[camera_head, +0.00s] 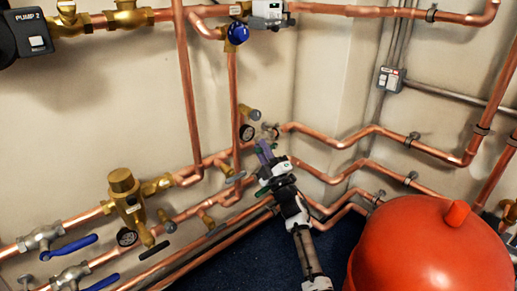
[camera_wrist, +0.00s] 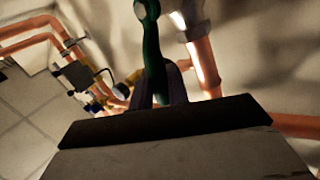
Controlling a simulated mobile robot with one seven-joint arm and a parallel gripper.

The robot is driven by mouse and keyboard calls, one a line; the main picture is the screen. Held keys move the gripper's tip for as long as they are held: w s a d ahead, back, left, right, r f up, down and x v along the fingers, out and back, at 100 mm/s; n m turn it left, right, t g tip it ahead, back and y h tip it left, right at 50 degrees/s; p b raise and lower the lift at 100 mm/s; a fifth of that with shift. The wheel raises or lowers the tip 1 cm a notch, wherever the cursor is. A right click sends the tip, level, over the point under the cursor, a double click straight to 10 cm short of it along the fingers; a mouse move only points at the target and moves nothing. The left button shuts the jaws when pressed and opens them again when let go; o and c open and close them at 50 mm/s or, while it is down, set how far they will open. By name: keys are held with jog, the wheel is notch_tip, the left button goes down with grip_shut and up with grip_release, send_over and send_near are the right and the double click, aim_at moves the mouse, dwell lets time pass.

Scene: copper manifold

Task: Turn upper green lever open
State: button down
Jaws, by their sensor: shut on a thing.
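The green lever (camera_wrist: 152,48) stands nearly upright in the middle of the wrist view, with its rounded end at the top edge. My gripper (camera_wrist: 160,88) is shut on the lower part of this lever, and the dark gripper body hides what lies below. A silver fitting (camera_wrist: 186,22) on a copper pipe is just right of the lever. In the head view my gripper (camera_head: 264,149) shows purple fingers at the pipes near the wall corner. The arm and gripper hide the lever's grip point there, and I cannot tell which valve it belongs to.
Copper pipes (camera_head: 330,138) run along the wall around my gripper. A large red tank (camera_head: 430,250) fills the lower right. Blue-handled valves (camera_head: 73,247) are at lower left. Dark floor (camera_head: 245,262) shows beside my arm.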

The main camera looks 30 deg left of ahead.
jog(key=shift+a, duration=0.1)
dwell(0.3)
jog(key=c, duration=1.4)
grip_release()
